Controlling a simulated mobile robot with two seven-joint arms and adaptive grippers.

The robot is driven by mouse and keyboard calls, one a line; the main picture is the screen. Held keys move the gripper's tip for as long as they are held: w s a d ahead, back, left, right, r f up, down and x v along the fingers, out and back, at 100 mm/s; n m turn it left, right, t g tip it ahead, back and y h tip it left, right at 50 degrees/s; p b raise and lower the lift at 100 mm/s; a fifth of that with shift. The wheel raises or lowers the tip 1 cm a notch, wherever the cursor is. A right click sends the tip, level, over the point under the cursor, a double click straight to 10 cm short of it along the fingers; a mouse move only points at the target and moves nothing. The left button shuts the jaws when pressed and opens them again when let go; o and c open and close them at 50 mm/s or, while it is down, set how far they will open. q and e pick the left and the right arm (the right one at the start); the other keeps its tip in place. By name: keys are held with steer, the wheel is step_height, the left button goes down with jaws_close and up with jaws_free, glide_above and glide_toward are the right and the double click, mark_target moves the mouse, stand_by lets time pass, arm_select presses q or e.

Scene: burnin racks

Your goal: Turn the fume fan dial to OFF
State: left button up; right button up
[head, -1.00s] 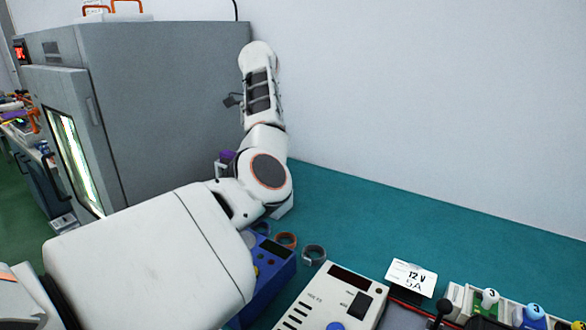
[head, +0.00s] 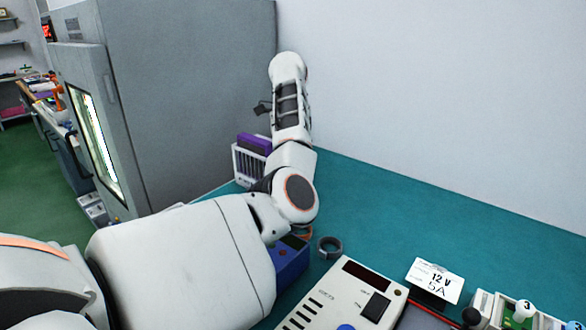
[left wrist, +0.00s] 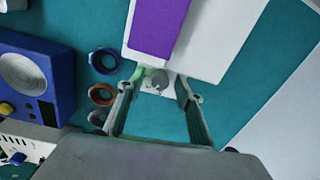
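A small grey knob (left wrist: 159,79) on a white plate shows in the left wrist view, at the near end of a white body with a purple strip (left wrist: 157,25). No label is readable, so I cannot tell whether it is the fume fan dial. My left gripper (left wrist: 157,92) is open, one finger on each side of the knob in the picture; contact is not visible. A white rack with purple tops (head: 253,144) stands behind the arm. My right gripper is not in view.
A blue box (left wrist: 30,80) with a round grey face and several rings (left wrist: 103,95) lie left of the gripper. A white meter (head: 345,295) and a 12 V sign (head: 435,281) stand at the front. A grey cabinet (head: 190,90) stands at left.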

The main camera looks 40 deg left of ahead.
arm_select(q)
jaws_close()
